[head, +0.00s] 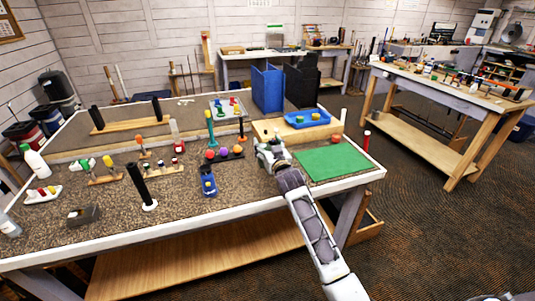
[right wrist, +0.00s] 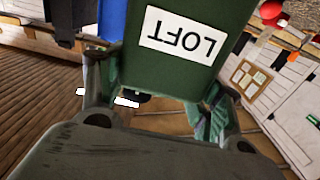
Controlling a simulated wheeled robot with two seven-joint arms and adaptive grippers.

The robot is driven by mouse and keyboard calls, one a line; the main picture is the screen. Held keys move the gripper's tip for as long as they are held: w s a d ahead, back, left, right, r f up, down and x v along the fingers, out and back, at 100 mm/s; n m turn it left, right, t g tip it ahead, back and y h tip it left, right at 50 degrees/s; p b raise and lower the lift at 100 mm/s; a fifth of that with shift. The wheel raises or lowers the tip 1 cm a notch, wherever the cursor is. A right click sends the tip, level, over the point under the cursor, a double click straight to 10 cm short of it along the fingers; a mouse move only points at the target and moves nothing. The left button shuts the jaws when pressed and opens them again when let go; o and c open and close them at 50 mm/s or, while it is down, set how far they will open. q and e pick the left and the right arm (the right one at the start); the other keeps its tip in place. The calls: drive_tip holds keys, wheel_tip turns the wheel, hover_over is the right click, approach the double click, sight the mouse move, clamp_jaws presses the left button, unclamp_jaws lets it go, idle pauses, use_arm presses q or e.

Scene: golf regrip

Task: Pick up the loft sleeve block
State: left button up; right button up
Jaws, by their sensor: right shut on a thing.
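The loft sleeve block is a green block (right wrist: 196,75) with a white label reading LOFT, upside down in the right wrist view. My right gripper (right wrist: 158,100) has a finger on each side of it and is shut on it. In the head view my right gripper (head: 268,152) is over the right part of the workbench, just left of a flat green mat (head: 333,163). I cannot clearly make out the block there. Whether it touches the surface beneath is hard to tell. My left gripper is not in view.
A blue upright holder (head: 267,88) and a black one (head: 300,82) stand behind my gripper. A blue tray (head: 307,118) is near the back right. Colored balls on a dark rack (head: 224,154) and a blue tool (head: 208,182) lie to the left.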

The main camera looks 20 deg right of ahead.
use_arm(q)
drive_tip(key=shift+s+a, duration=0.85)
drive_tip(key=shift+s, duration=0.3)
